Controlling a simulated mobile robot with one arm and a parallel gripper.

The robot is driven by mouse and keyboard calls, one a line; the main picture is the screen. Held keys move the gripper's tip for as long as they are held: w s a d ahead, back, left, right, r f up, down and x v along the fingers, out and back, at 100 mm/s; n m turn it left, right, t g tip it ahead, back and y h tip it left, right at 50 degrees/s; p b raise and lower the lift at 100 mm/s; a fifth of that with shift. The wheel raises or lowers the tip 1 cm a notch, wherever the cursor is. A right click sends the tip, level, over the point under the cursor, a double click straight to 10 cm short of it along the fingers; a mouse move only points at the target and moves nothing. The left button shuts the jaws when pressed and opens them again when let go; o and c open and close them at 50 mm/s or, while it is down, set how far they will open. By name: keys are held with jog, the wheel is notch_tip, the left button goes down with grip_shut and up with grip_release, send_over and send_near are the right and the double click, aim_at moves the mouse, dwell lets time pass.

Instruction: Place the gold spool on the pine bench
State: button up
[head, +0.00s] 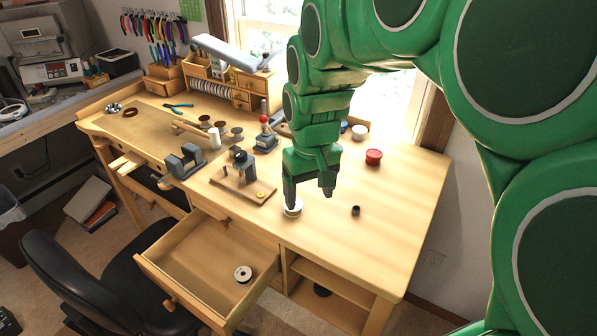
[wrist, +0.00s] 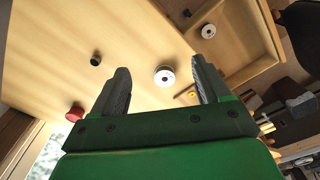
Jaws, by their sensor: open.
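A small spool with a pale top and a yellowish side (head: 292,209) stands on the pine bench (head: 390,230), near its front edge. It shows in the wrist view (wrist: 164,76) between my fingers, apart from both. Another pale spool with a dark centre (head: 243,274) lies in the open drawer; it also shows in the wrist view (wrist: 208,31). I cannot tell for certain which is the gold spool. My gripper (head: 309,198) points down over the bench, open and empty; its spread fingers show in the wrist view (wrist: 161,72).
The drawer (head: 190,258) is pulled out at the front. A small dark cylinder (head: 355,210) and a red tin (head: 374,157) stand right of my gripper. A wooden block with a tool (head: 243,180) and a vise (head: 184,162) stand left. The bench's right front is clear.

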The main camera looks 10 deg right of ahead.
jog(key=s+d+f+m+g, duration=0.2)
jog(key=s, duration=1.9)
jog(key=shift+s, duration=0.2)
jog(key=shift+a, duration=0.1)
